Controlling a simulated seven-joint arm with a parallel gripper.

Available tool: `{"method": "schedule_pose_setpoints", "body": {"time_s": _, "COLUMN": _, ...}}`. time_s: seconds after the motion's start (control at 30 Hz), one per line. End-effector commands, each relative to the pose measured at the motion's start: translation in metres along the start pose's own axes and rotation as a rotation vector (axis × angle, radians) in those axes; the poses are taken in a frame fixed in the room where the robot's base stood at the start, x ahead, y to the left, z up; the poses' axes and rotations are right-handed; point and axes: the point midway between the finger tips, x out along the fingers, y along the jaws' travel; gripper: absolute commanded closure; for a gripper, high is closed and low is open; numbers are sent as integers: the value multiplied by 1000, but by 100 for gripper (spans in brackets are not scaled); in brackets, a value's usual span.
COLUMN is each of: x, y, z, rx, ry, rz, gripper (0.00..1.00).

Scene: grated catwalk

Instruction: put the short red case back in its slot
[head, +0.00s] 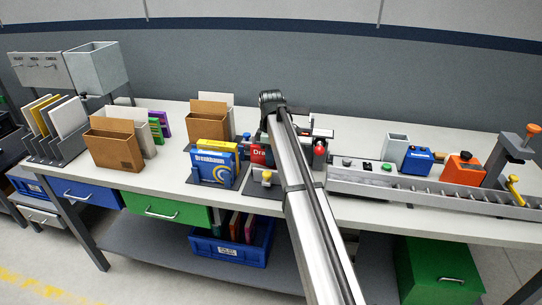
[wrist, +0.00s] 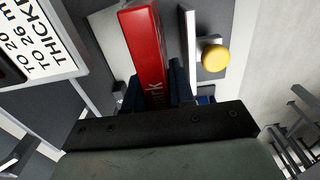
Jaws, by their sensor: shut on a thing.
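The red case (head: 258,154) shows in the head view at the middle of the bench, partly hidden behind my arm, with the letters "Dra" on its face. In the wrist view the red case (wrist: 147,45) is seen along its narrow edge, between the dark blue fingers of my gripper (wrist: 163,92). My gripper is shut on it. I cannot make out the case's slot, nor whether the case touches the surface below.
A blue-and-yellow box (head: 214,163) stands just left of the red case. A yellow knob (head: 266,177) on a dark plate is close in front; it also shows in the wrist view (wrist: 213,55). Brown file holders (head: 115,150) stand left. A long grey rail (head: 430,191) runs right.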

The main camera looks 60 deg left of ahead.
Motion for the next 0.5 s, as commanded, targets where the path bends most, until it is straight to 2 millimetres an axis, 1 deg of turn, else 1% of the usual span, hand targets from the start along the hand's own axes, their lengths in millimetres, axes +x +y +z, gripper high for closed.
{"method": "schedule_pose_setpoints", "body": {"time_s": 0.3, "x": -5, "y": 1, "z": 0, "rx": 1, "ry": 0, "rz": 2, "gripper": 100}}
{"method": "schedule_pose_setpoints", "body": {"time_s": 0.5, "x": -5, "y": 1, "z": 0, "rx": 1, "ry": 0, "rz": 2, "gripper": 100}}
